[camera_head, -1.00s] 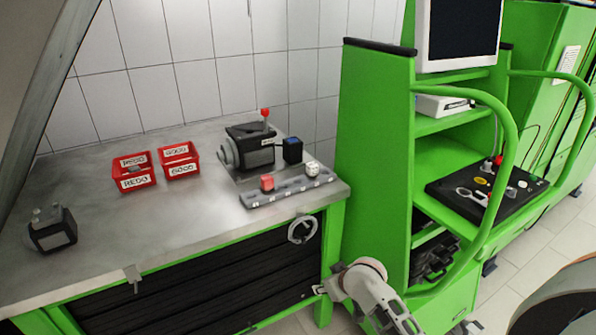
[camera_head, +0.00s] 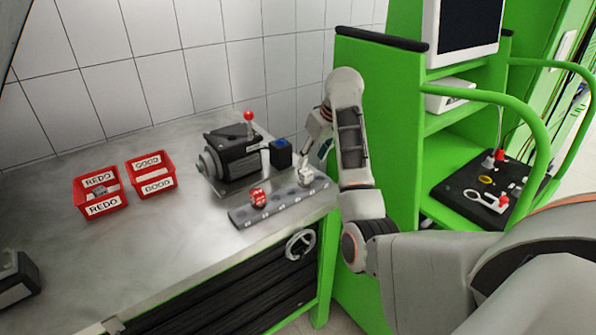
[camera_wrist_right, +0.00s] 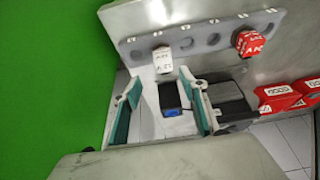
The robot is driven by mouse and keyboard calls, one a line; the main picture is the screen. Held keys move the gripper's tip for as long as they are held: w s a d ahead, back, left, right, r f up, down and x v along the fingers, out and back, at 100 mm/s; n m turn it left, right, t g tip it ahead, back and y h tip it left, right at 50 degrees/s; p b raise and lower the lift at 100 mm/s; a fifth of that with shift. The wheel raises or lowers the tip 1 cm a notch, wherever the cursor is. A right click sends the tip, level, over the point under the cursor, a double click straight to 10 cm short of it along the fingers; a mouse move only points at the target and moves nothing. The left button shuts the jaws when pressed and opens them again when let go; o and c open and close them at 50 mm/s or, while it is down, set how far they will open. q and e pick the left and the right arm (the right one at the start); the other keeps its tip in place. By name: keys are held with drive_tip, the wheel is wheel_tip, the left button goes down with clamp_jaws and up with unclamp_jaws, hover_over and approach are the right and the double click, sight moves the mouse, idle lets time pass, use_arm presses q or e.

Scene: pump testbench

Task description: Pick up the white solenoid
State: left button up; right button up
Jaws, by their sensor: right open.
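The white solenoid (camera_head: 306,176) sits at the right end of the grey numbered rack (camera_head: 243,218) on the metal bench. It also shows in the right wrist view (camera_wrist_right: 162,60), at the left part of the rack. A red solenoid (camera_head: 258,196) sits in the same rack, farther left. My right gripper (camera_head: 321,153) is open and close above the white solenoid. In the right wrist view its teal-padded fingers (camera_wrist_right: 158,82) are spread, with the white solenoid just ahead of the gap between their tips. My left gripper is out of view.
A dark pump (camera_head: 230,157) with a red-knobbed lever and a blue-topped block (camera_head: 281,154) stand close behind the rack. The REDO bin (camera_head: 103,207) and GOOD bin (camera_head: 152,186) are farther left. A green shelf frame (camera_head: 375,110) stands right of the bench.

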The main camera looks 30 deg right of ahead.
sight(306, 171)
drive_tip(key=shift+x, duration=0.9)
drive_tip(key=shift+s+f, duration=0.15)
drive_tip(key=shift+f, duration=0.25)
drive_tip(key=x, duration=0.5)
drive_tip(key=shift+a, duration=0.4)
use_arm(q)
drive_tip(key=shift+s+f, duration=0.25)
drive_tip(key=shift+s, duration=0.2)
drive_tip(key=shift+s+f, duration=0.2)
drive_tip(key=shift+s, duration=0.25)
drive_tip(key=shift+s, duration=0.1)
use_arm(e)
drive_tip(key=c, duration=1)
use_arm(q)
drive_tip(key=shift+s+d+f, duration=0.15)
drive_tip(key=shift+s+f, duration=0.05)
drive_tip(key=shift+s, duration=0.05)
